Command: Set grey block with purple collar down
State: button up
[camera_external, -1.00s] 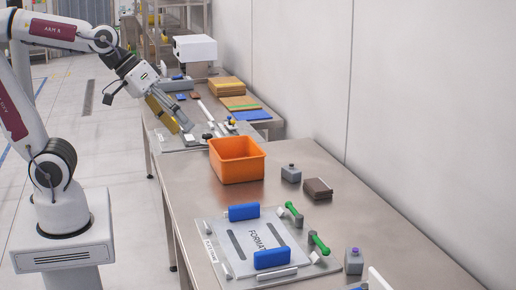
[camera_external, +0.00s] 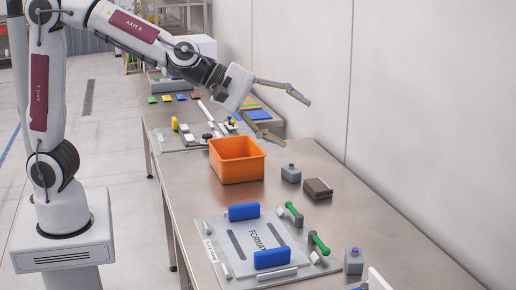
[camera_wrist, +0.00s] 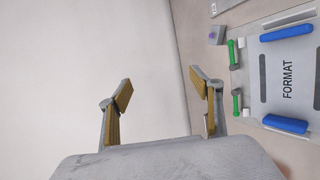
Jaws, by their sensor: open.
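The grey block with the purple collar (camera_external: 354,263) stands upright on the near table, right of the fixture plate. It also shows in the wrist view (camera_wrist: 216,36), near the green-handled clamps. My gripper (camera_external: 294,122) is open and empty, in the air above and beyond the orange bin, well away from this block. In the wrist view, my gripper's fingers (camera_wrist: 162,90) are spread apart with nothing between them. A second grey block (camera_external: 291,175) with a dark top stands farther back on the same table.
The fixture plate (camera_external: 213,247) marked FORMAT carries blue blocks (camera_external: 272,259) and green-handled clamps (camera_external: 318,243). An orange bin (camera_external: 237,161) and a brown block (camera_external: 318,189) stand behind it. The wall (camera_external: 430,120) runs along the right.

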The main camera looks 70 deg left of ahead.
jog(key=w+d+f+n+t+y, duration=0.1)
jog(key=w+d+f+n, duration=0.45)
jog(key=w+n, duration=0.25)
jog(key=n+t+y, duration=0.1)
jog(key=n+y, duration=0.1)
jog(key=n, duration=0.3)
send_over(354, 259)
jog(key=s+a, duration=0.2)
notch_tip(354, 259, down, 6)
jog(key=s+f+n+y, duration=0.1)
jog(key=f+n+y, duration=0.1)
jog(key=f, duration=0.3)
jog(key=s+d+f+n+y, duration=0.1)
jog(key=f+n+y, duration=0.1)
jog(key=f+n, duration=0.3)
jog(key=s+d+f+n+y, duration=0.1)
jog(key=f+n+y, duration=0.1)
jog(key=f+n, duration=0.2)
jog(key=shift+s+f+g, duration=0.2)
jog(key=shift+f+g, duration=0.1)
jog(key=shift+f, duration=0.8)
jog(key=shift+s+f+n+y, duration=0.3)
jog(key=shift+f+n+y, duration=0.1)
jog(key=shift+f, duration=0.1)
jog(key=shift+w, duration=0.1)
jog(key=shift+x, duration=0.95)
jog(key=shift+w+f, duration=0.15)
jog(key=shift+w, duration=0.1)
